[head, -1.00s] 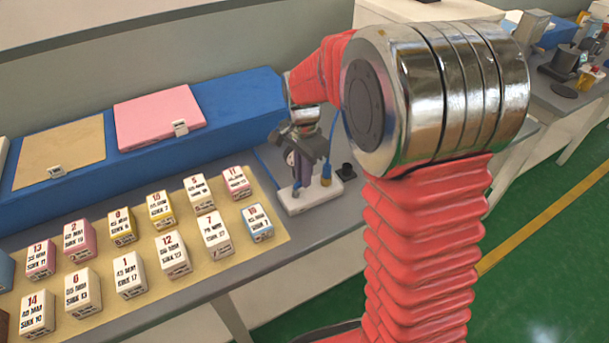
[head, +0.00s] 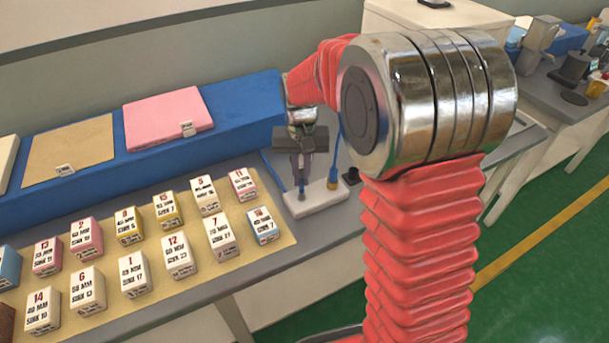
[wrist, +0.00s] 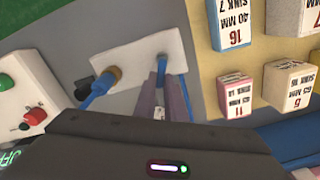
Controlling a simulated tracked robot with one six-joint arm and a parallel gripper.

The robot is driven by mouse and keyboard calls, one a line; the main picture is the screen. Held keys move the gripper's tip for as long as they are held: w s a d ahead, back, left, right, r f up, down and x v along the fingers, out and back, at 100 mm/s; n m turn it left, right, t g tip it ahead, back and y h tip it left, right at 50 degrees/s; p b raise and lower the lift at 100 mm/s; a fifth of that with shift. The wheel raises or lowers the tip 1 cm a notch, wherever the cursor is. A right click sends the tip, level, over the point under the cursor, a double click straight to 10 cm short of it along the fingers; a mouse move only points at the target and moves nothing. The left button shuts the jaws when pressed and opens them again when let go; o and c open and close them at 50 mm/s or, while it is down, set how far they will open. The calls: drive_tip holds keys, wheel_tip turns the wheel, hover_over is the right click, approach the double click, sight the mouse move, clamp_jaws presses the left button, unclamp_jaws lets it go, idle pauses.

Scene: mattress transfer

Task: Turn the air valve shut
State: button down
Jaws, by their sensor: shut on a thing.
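The air valve is a white block (head: 322,199) on the grey bench, with a blue upright handle and a brass fitting (head: 333,183) on a blue hose. The block also shows in the wrist view (wrist: 128,60), with the brass fitting (wrist: 115,76) at its left end. My gripper (head: 301,188) points down over the block's left part. In the wrist view its two purple-grey fingers (wrist: 162,80) are shut on the blue handle (wrist: 162,62). The lower part of the handle's grip is partly hidden by the fingers.
Numbered boxes (head: 178,256) stand in rows on a tan mat left of the valve. A blue foam block (head: 240,110) with a pink pad (head: 168,119) lies behind. A small black piece (head: 351,176) is right of the valve. A control box with a red button (wrist: 35,117) shows in the wrist view.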

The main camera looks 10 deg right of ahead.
sight(297, 191)
drive_tip(key=n, duration=0.2)
drive_tip(key=a+n, duration=0.1)
drive_tip(key=n, duration=0.2)
drive_tip(key=shift+a, duration=0.15)
idle(0.5)
drive_tip(key=c, duration=1.8)
unclamp_jaws()
drive_tip(key=shift+r, duration=0.1)
wheel_tip(297, 191, up, 14)
drive_tip(key=shift+f, duration=0.25)
